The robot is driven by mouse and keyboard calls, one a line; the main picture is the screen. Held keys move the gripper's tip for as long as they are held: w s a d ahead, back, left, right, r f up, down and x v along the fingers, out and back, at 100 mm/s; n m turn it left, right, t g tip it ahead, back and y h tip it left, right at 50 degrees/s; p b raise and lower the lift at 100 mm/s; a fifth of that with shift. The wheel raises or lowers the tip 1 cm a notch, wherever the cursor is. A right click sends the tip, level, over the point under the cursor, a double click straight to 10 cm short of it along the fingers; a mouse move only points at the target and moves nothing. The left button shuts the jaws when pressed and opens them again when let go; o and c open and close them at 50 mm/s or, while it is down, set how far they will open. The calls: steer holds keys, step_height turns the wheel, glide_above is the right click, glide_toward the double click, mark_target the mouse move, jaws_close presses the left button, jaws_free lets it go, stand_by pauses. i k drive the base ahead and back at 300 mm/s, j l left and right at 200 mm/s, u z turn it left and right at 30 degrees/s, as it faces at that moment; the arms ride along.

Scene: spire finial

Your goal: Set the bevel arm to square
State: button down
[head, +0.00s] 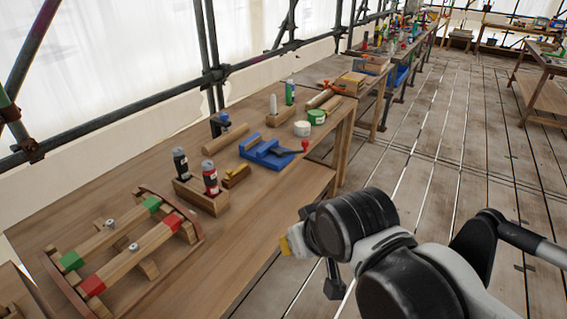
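A blue block-like fixture (265,151) sits on the near workbench, left of the picture's centre. A dark arm (285,151) lies across it and ends in a red knob (305,145) near the bench's right edge. This looks like the bevel arm; its exact angle to the block is hard to read from here. My arm reaches in from the lower right. My gripper (334,281) seems to be its dark part hanging beyond the bench edge, apart from the fixture. Its fingers are mostly hidden by my arm, so its opening does not show.
On the workbench (130,169), a wooden frame (128,252) with red and green blocks lies nearest. Black-and-red bottles (210,178) stand in a wooden holder left of the blue fixture. The plank floor at right is open.

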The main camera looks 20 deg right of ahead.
mark_target(232, 175)
steer(key=i+l, duration=0.2)
steer(key=i, duration=0.2)
steer(key=i+l, duration=0.15)
steer(key=i, duration=0.2)
steer(key=i+l, duration=0.2)
steer(key=i, duration=0.2)
